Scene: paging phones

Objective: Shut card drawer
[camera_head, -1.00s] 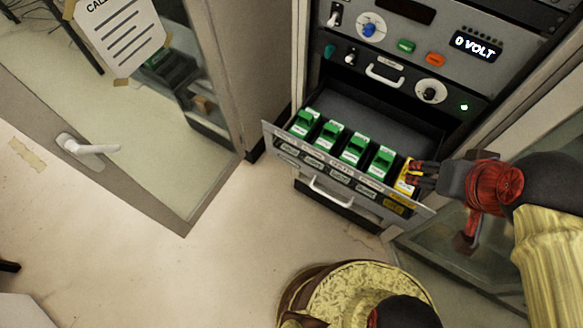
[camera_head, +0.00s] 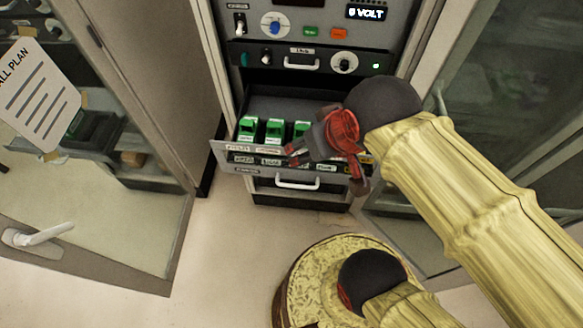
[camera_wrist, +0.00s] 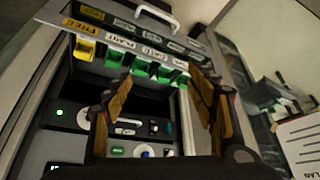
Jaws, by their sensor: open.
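The card drawer (camera_head: 232,150) stands open from the lower part of the rack, with its front plate towards me. It holds several green cards (camera_head: 274,130). In the wrist view the drawer front (camera_wrist: 112,38) with its label rows lies across the top, with green cards (camera_wrist: 141,66) and a yellow card (camera_wrist: 84,48). A white handle (camera_head: 297,184) shows low at the front. My gripper (camera_head: 325,170) is open and empty, over the right part of the drawer front, hiding the cards there. In the wrist view its fingers (camera_wrist: 160,85) are spread apart; contact with the drawer cannot be told.
Above the drawer is a rack panel (camera_head: 320,58) with knobs and a smaller handle. An open glass door (camera_head: 180,215) stands at the left, another glass pane (camera_head: 490,90) at the right.

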